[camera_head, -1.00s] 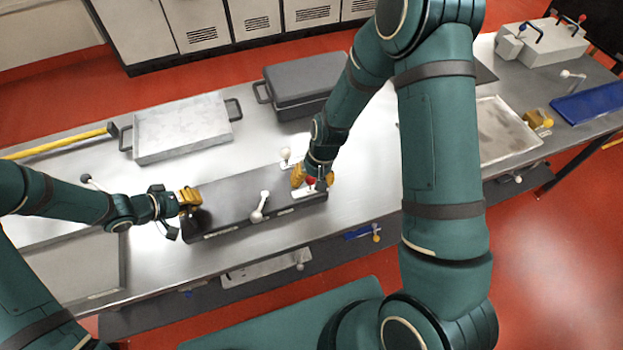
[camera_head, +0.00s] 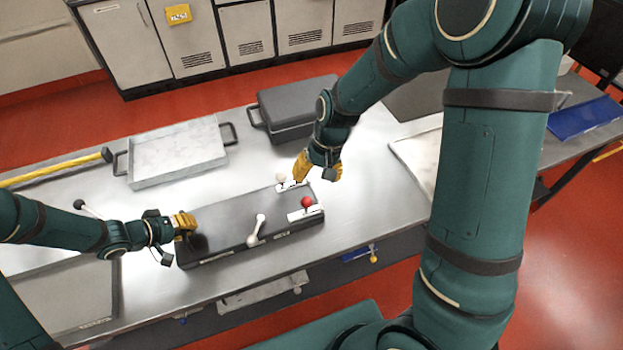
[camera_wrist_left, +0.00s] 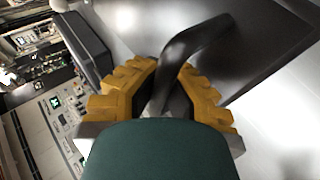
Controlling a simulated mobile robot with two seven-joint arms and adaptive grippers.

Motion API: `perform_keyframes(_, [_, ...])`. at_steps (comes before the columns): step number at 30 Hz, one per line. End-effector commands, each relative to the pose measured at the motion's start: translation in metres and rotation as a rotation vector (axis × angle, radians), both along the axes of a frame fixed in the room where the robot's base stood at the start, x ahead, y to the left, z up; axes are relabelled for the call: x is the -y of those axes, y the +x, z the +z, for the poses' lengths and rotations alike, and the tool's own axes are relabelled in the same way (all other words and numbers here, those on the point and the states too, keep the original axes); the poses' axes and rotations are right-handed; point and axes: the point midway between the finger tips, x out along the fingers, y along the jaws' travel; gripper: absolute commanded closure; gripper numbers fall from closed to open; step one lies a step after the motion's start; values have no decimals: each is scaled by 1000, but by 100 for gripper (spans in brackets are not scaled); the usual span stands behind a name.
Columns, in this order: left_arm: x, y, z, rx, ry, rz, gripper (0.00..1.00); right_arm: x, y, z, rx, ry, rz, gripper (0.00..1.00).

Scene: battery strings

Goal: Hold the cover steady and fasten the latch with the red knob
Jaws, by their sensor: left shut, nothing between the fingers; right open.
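The dark grey cover (camera_head: 225,228) is a long box lid on the steel table. My left gripper (camera_head: 186,226) is at its left end, its yellow fingers shut at the cover's dark handle. In the left wrist view this bent handle (camera_wrist_left: 195,45) shows at the fingertips; I cannot see any firm grip on it. The red knob (camera_head: 306,201) stands over a white latch plate at the cover's right end, with nothing touching it. My right gripper (camera_head: 318,170) is open, above and behind the red knob, near a white-knobbed latch (camera_head: 281,178) at the far edge.
A white-knobbed lever (camera_head: 257,230) sits on the cover's near side. Behind the cover are a shallow metal tray (camera_head: 180,152) and a dark lidded case (camera_head: 296,110). A yellow bar (camera_head: 55,169) lies at the left. The table right of the cover is clear.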

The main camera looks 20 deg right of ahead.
Motion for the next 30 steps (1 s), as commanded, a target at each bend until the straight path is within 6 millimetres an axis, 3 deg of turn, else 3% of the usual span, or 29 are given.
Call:
perform_keyframes(6, [1,0,1,2,-2,-2,100,0,0,0,0,0,0,37])
perform_keyframes(9, [1,0,1,2,-2,-2,66,0,0,0,0,0,0,37])
perform_keyframes(10, [1,0,1,1,-2,-1,61,0,0,0,0,0,0,37])
perform_keyframes(22, [-5,-1,5,2,1,1,61,0,0,0,0,0,0,37])
perform_keyframes(30, [-37,-15,36,5,2,1,61,0,0,0,0,0,0,37])
